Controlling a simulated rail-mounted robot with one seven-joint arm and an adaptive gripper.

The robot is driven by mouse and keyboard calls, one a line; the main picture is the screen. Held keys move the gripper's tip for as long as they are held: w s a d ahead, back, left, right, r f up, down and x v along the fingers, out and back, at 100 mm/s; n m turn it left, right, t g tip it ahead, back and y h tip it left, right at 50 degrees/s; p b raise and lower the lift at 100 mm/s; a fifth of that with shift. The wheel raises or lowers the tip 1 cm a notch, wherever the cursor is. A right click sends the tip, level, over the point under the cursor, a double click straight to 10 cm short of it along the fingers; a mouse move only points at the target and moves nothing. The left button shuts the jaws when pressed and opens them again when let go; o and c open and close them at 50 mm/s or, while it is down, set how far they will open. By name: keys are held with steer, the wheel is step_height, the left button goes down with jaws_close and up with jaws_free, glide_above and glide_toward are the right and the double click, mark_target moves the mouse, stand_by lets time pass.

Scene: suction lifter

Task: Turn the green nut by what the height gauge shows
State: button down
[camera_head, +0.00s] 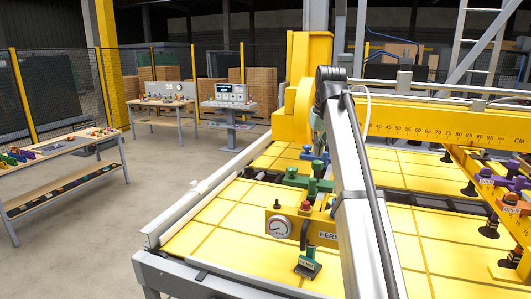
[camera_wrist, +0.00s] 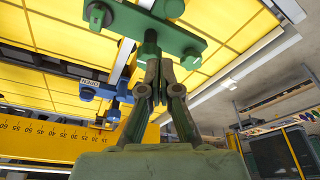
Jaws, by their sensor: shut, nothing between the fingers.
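In the wrist view, my gripper (camera_wrist: 153,88) is shut and empty. Its fingertips are just short of, or against, a dark stem under a green crosspiece (camera_wrist: 150,28); I cannot tell if they touch. The crosspiece has round knobs at its ends. The green fitting (camera_head: 294,178) also shows in the head view, on the yellow-panelled lifter. I cannot single out the green nut on it. A long yellow scale (camera_head: 430,133) marked in CM spans the lifter. A round dial gauge (camera_head: 278,227) sits on a yellow block; its reading is too small to tell. My gripper is hidden in the head view.
A blue fitting (camera_wrist: 112,80) stands behind the green one in the wrist view. Purple and orange knobs (camera_head: 510,199) line a yellow beam at the right. Workbenches (camera_head: 62,146) stand at the left, with open floor between them and the lifter.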

mark_target(317, 171)
steer(key=shift+r, duration=0.65)
steer(key=shift+w+d+f, duration=0.15)
steer(key=shift+d+f, duration=0.35)
steer(key=shift+f, duration=0.5)
steer(key=shift+w+d+f, duration=0.15)
steer(key=shift+d+f, duration=0.35)
steer(key=shift+f, duration=0.55)
steer(key=shift+w+d+f, duration=0.15)
steer(key=shift+d+f, duration=0.35)
steer(key=shift+f, duration=0.5)
steer(key=shift+w+r, duration=0.1)
